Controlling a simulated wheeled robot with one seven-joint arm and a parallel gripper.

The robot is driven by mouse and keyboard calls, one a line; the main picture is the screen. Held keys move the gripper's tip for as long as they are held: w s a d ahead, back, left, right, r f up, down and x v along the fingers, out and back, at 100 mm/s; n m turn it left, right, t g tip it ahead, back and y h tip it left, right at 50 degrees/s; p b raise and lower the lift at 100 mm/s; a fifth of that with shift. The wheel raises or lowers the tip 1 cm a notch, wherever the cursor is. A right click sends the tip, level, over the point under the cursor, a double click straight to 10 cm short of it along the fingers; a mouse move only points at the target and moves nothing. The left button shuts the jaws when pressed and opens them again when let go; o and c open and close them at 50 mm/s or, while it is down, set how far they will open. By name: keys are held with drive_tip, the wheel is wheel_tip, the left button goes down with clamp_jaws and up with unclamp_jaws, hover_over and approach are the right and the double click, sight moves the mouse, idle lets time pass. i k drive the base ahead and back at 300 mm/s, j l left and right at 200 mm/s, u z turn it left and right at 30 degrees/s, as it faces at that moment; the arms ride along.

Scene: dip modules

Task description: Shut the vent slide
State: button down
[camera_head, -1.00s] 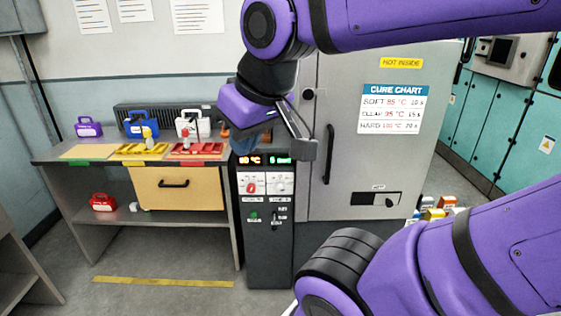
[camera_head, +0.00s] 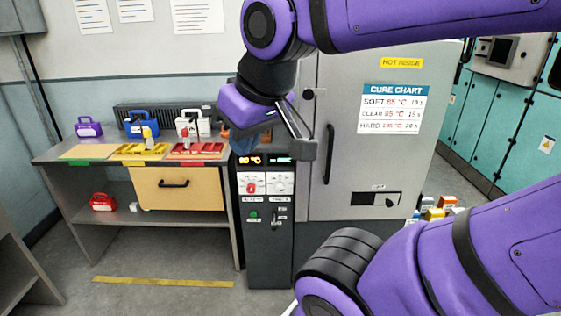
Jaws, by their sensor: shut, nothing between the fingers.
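The vent slide (camera_head: 376,199) is on the lower part of the grey oven door (camera_head: 350,185). It shows a dark slot at its left and a light plate with a small dark knob at its right, under a small label too small to read. My gripper (camera_head: 302,140) is shut and empty, in front of the seam between the control column and the door. It is above and to the left of the vent slide, well apart from it. Its fingertips are hard to make out.
The control column (camera_head: 265,215) has two lit displays and several knobs. A black door handle (camera_head: 328,154) stands between my gripper and the vent slide. A bench (camera_head: 70,150) with coloured trays and cases is at left. Small boxes (camera_head: 436,212) lie right of the oven.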

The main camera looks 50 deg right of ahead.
sight(389, 199)
drive_tip(key=k+j+z, duration=0.1)
drive_tip(key=z, duration=2.05)
drive_tip(key=i+z, duration=0.1)
drive_tip(key=i, duration=0.7)
